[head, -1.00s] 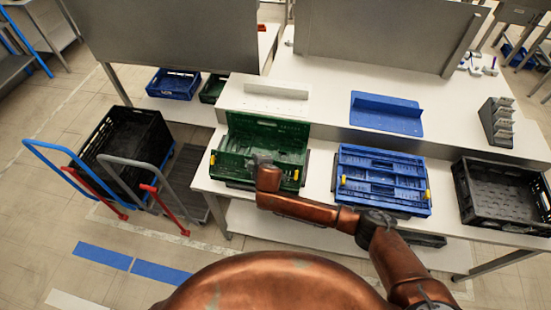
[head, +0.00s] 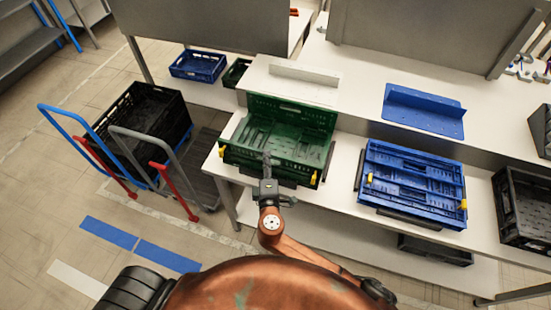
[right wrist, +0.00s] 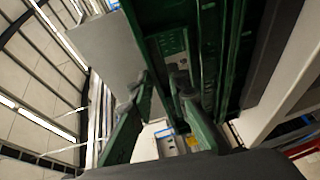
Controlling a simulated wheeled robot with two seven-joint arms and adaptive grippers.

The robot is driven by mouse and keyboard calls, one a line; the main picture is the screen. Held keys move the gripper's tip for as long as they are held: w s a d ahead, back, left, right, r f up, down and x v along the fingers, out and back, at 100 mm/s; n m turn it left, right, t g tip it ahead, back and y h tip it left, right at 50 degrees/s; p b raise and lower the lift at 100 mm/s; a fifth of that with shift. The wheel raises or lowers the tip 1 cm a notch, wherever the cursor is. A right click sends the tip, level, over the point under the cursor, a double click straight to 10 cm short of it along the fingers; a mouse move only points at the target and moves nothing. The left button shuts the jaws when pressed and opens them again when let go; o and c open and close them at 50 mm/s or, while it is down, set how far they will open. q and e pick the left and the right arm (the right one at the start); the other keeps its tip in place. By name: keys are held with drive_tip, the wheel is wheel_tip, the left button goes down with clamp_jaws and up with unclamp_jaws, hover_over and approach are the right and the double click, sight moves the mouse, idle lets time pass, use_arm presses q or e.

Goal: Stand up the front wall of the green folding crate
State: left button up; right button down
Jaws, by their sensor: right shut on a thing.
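The green folding crate (head: 300,115) stands on the white table, left of centre in the head view. Its back wall is up, and yellow catches show at the two front corners. My right gripper (head: 267,162) is at the middle of the crate's front edge, shut on the front wall there. How far that wall is tilted is hard to tell, since the gripper covers part of it. In the right wrist view, the fingers (right wrist: 163,92) are close in among dark green crate parts (right wrist: 208,60), with a narrow gap between the tips. My left gripper is not in view.
A blue folding crate (head: 412,185) lies to the right, and a black crate (head: 522,205) beyond it. A raised white shelf with a blue bracket (head: 425,110) runs behind. A black crate (head: 140,120) and carts with blue and grey handles stand at left.

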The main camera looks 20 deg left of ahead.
drive_tip(key=shift+s+d+f, duration=0.1)
drive_tip(key=shift+s+f, duration=0.2)
drive_tip(key=shift+f, duration=0.15)
drive_tip(key=c, duration=1.8)
unclamp_jaws()
drive_tip(key=shift+c, duration=0.2)
drive_tip(key=shift+r, duration=0.1)
drive_tip(key=v, duration=1.2)
